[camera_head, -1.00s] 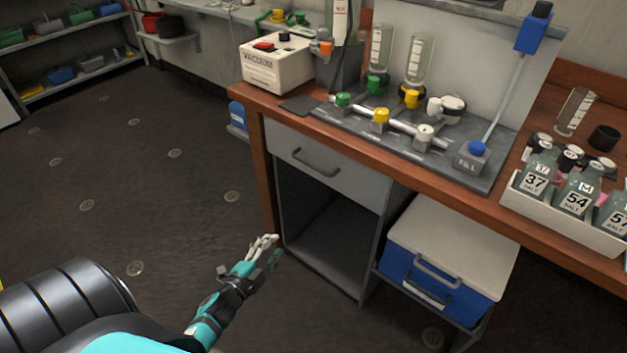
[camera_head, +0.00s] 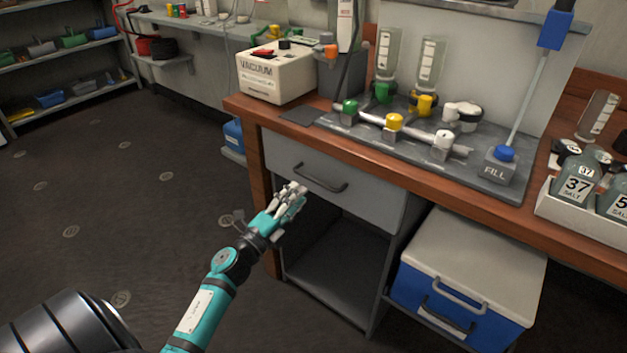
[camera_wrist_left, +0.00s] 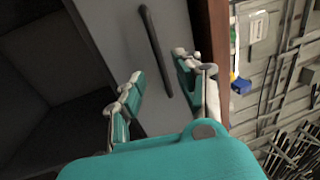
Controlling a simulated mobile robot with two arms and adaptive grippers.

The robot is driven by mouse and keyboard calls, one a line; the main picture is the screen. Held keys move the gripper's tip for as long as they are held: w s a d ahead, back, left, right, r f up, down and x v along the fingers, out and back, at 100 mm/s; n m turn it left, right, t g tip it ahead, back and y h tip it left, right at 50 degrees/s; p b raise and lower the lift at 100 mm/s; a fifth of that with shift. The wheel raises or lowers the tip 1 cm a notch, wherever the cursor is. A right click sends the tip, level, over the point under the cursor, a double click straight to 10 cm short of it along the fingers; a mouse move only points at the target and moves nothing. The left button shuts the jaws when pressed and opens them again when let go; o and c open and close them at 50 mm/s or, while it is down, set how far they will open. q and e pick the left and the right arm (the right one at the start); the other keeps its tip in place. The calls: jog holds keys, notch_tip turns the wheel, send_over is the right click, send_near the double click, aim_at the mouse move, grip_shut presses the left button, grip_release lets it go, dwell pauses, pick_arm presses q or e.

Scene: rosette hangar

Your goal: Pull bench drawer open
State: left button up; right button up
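The bench drawer (camera_head: 375,190) is a grey front under the wooden benchtop, and it is shut. Its dark bar handle (camera_head: 320,178) runs across the front. My left gripper (camera_head: 291,197) is just in front of the drawer, a little below and left of the handle. In the left wrist view the gripper (camera_wrist_left: 155,88) has its two fingers spread apart. The handle (camera_wrist_left: 155,50) shows between and beyond the fingertips there, and nothing is held. Whether any finger touches the drawer front (camera_wrist_left: 110,30) I cannot tell. My right gripper is not in view.
An open cubby (camera_head: 335,265) lies below the drawer. A blue and white cooler box (camera_head: 465,265) stands on a low shelf to the right. The benchtop (camera_head: 390,160) holds a vacuum box (camera_head: 275,72), a valve manifold and a crate of bottles. The floor at left is clear.

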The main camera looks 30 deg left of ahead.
aim_at(313, 178)
pick_arm(q)
jog(key=x, duration=0.7)
grip_shut()
dwell(0.4)
